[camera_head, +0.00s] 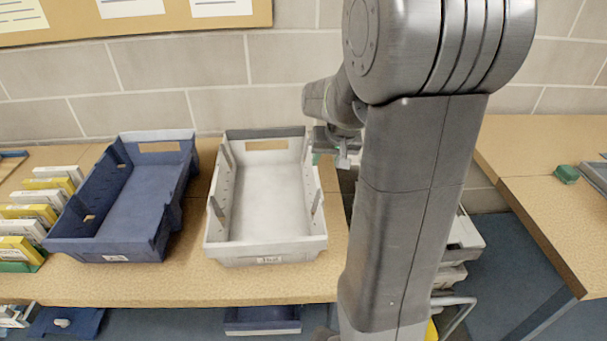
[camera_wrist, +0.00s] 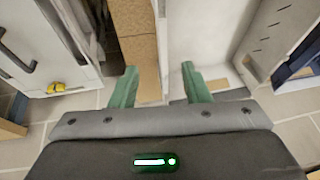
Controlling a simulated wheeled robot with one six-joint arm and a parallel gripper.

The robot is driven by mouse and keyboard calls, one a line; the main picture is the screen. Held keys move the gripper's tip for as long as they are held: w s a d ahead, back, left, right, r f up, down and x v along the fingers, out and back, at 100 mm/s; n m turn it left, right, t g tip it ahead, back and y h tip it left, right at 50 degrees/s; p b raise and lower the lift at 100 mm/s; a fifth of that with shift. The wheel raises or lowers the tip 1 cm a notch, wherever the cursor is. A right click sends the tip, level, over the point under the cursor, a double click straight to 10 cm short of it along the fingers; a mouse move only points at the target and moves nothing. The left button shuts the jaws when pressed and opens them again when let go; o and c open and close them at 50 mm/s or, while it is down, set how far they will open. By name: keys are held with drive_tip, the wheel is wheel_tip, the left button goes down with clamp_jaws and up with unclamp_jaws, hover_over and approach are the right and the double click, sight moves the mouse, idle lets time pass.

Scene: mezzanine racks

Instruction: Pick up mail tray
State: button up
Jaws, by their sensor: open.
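A pale grey-white mail tray (camera_head: 266,200) stands empty on the wooden table. A dark blue tray (camera_head: 142,203), also empty, stands to its left. My gripper (camera_head: 331,152) is at the far right side of the white tray, partly hidden by my arm in the head view. In the wrist view, my gripper (camera_wrist: 160,86) is open with green fingertips apart. The white tray (camera_wrist: 208,35) lies to the right there, its side wall running between the fingers. One finger appears over the tray's inside, the other over the table. I see no clear contact.
Yellow and white boxes (camera_head: 42,203) line the table (camera_head: 150,288) left of the blue tray. A block wall (camera_head: 150,70) closes the back. A second table (camera_head: 560,215) stands at the right, beyond a gap. Other trays (camera_head: 262,318) are below the table.

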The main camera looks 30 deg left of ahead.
sight(314, 181)
drive_tip(key=x, duration=0.8)
drive_tip(key=shift+w+a+f, duration=0.2)
drive_tip(key=shift+a+f, duration=0.05)
drive_tip(key=shift+p+x, duration=0.75)
drive_tip(key=shift+x, duration=1.75)
drive_tip(key=shift+a, duration=0.1)
clamp_jaws()
